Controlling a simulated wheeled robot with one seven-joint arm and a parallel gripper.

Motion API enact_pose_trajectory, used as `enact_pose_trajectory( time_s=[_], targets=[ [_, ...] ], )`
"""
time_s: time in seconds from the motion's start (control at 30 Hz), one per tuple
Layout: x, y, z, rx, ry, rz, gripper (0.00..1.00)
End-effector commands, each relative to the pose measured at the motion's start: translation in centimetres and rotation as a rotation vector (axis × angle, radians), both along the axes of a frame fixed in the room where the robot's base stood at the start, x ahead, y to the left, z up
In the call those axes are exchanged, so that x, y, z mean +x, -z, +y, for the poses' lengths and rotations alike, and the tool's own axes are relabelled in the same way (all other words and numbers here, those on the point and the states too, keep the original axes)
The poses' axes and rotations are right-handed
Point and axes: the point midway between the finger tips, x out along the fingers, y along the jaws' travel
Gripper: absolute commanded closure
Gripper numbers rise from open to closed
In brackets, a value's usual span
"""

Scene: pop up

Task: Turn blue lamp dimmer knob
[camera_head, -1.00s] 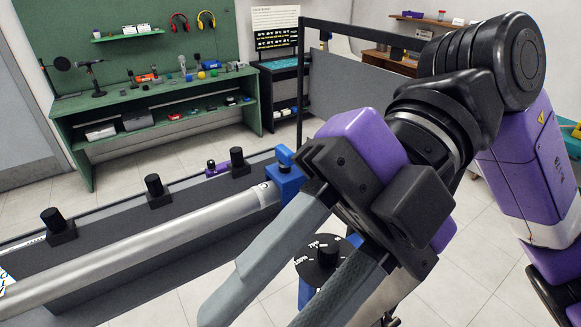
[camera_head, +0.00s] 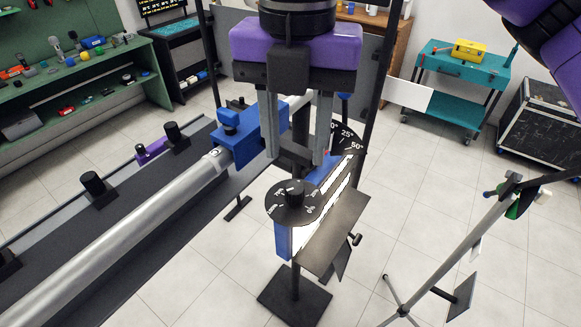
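A black round dial with white percent marks and a black knob (camera_head: 294,190) sits on a blue lamp body (camera_head: 282,240) on a stand, right of centre. A second dial marked 25% and 50% (camera_head: 348,140) shows just behind, to the right, partly hidden by my gripper. My gripper (camera_head: 298,158) points down, fingers apart, above and behind the nearer knob in the picture. Dark parts fill the lower space between the fingers; I cannot tell whether they touch a knob. A blue part (camera_head: 325,168) shows beside the right finger.
A long silver tube (camera_head: 130,225) with a blue end block (camera_head: 235,135) runs along the left. The lamp stand has a dark square base (camera_head: 295,297). A tripod stand (camera_head: 440,250) stands at right. Tiled floor (camera_head: 400,200) lies open between them.

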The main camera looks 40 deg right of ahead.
Motion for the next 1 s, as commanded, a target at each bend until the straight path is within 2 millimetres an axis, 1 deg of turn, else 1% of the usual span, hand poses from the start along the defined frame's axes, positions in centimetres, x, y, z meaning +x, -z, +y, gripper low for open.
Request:
enact_pose_trajectory(
  time_s=[0.03, 0.23, 0.6, 0.63, 0.67, 0.7, 0.8, 0.9, 0.97, 1.0],
  targets=[
    [0.0, 1.0, 0.0, 0.002, -0.002, 0.001, 0.60],
    [0.0, 3.8, 0.1, 0.004, -0.002, 0.002, 0.60],
    [0.0, 7.5, 0.1, 0.004, -0.003, 0.001, 0.60],
    [0.0, 7.4, 0.1, 0.003, -0.003, 0.000, 0.64],
    [0.0, 7.3, 0.1, 0.002, -0.003, -0.001, 0.70],
    [0.0, 7.3, 0.1, 0.002, -0.002, -0.001, 0.78],
    [0.0, 7.3, 0.1, 0.003, -0.002, 0.000, 0.94],
    [0.0, 7.2, 0.0, 0.002, 0.011, -0.001, 0.94],
    [0.0, 7.2, -0.1, -0.002, 0.080, -0.001, 0.94],
    [0.0, 7.1, -0.1, -0.002, 0.146, -0.002, 0.94]
  ],
)
